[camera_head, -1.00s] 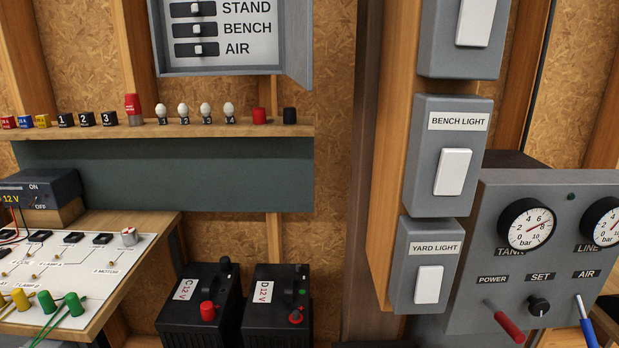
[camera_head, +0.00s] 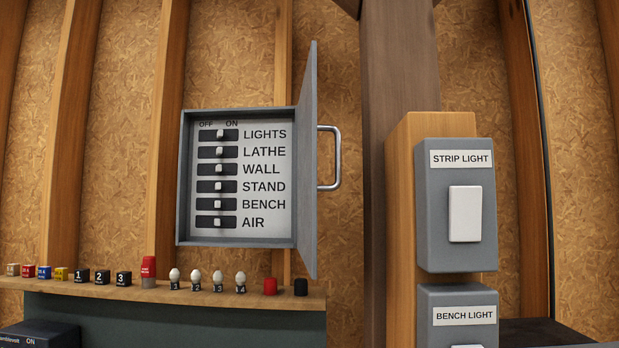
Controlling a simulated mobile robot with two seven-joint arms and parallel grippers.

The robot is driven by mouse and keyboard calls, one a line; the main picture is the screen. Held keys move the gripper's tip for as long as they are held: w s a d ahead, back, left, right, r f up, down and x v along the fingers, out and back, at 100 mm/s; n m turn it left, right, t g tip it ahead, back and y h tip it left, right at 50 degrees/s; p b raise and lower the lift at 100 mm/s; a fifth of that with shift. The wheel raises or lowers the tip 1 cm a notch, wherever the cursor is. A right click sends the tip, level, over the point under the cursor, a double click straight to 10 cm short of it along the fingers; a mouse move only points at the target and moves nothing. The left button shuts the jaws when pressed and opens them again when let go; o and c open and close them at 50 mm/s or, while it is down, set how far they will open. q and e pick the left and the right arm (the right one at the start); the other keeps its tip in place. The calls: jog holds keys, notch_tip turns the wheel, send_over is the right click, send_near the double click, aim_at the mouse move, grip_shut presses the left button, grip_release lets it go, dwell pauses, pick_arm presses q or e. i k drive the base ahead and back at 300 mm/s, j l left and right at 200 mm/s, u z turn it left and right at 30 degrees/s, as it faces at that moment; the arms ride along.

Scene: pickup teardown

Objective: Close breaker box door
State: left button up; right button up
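The grey breaker box (camera_head: 185,180) is on the wood-panel wall, left of centre. Its door (camera_head: 308,160) stands open, hinged on the right side and swung out, so I see it nearly edge-on. A metal bar handle (camera_head: 337,158) is on the door's outer face, on the right. Inside is a white panel with a column of breaker switches (camera_head: 219,186) labelled LIGHTS, LATHE, WALL, STAND, BENCH and AIR, under OFF and ON marks. Neither of my grippers is in view.
A shelf (camera_head: 200,296) below the box carries small labelled blocks, white bulbs (camera_head: 175,276) and red and black caps. A wooden post right of the door bears the STRIP LIGHT switch (camera_head: 465,212) and BENCH LIGHT switch (camera_head: 463,330). Space before the door looks clear.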

aim_at(308, 126)
jog(key=l+u, duration=0.25)
jog(key=l, duration=0.2)
jog(key=k+l+u, duration=0.2)
jog(key=l, duration=0.2)
jog(key=l+u, duration=0.25)
jog(key=l, duration=0.2)
jog(key=k+l+u, duration=0.2)
jog(key=l, duration=0.2)
jog(key=k+z, duration=0.2)
jog(key=z, duration=0.25)
jog(key=k+z, duration=0.15)
jog(key=z, duration=0.35)
jog(key=k+l+z, duration=0.15)
jog(key=z, duration=0.3)
